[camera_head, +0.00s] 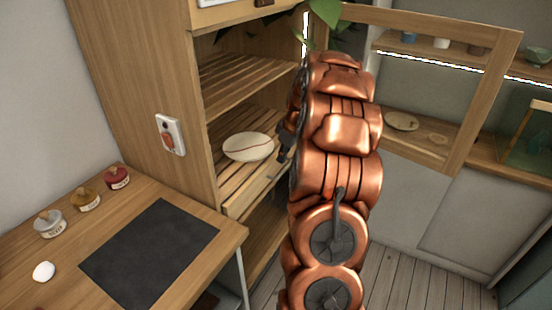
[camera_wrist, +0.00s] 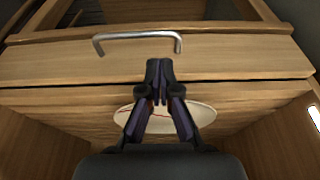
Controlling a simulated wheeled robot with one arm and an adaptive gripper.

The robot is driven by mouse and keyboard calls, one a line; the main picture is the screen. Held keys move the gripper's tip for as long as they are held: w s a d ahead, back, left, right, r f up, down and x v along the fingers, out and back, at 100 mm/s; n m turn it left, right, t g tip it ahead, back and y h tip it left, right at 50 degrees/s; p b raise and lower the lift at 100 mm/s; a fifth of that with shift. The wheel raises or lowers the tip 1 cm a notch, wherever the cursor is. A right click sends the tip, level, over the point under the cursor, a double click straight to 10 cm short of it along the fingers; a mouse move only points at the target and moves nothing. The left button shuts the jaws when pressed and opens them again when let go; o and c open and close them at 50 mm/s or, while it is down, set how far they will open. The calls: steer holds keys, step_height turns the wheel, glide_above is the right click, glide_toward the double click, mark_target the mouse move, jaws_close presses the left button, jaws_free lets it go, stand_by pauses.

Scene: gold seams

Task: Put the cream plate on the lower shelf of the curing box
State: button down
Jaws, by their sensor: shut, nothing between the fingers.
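The cream plate (camera_head: 248,147), with a thin reddish seam across it, lies flat on the lower slatted shelf (camera_head: 228,185) of the wooden curing box (camera_head: 150,80). My gripper (camera_head: 284,150) is just right of the plate in the head view, mostly hidden behind my copper arm. In the wrist view my gripper (camera_wrist: 158,68) is shut with its fingertips together and nothing between them. The plate (camera_wrist: 202,113) shows behind and around the fingers there, partly covered by them. I cannot tell whether the fingers touch it.
An upper slatted shelf (camera_head: 235,80) is empty. The open glazed door (camera_head: 497,90) stands right of my arm. A metal handle (camera_wrist: 137,36) shows in the wrist view. The table at left holds a dark mat (camera_head: 150,252), several small jars (camera_head: 87,200) and a white egg-like object (camera_head: 43,271).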

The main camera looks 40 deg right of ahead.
steer(key=s+b+v, duration=0.1)
steer(key=v, duration=0.9)
steer(key=shift+d, duration=0.15)
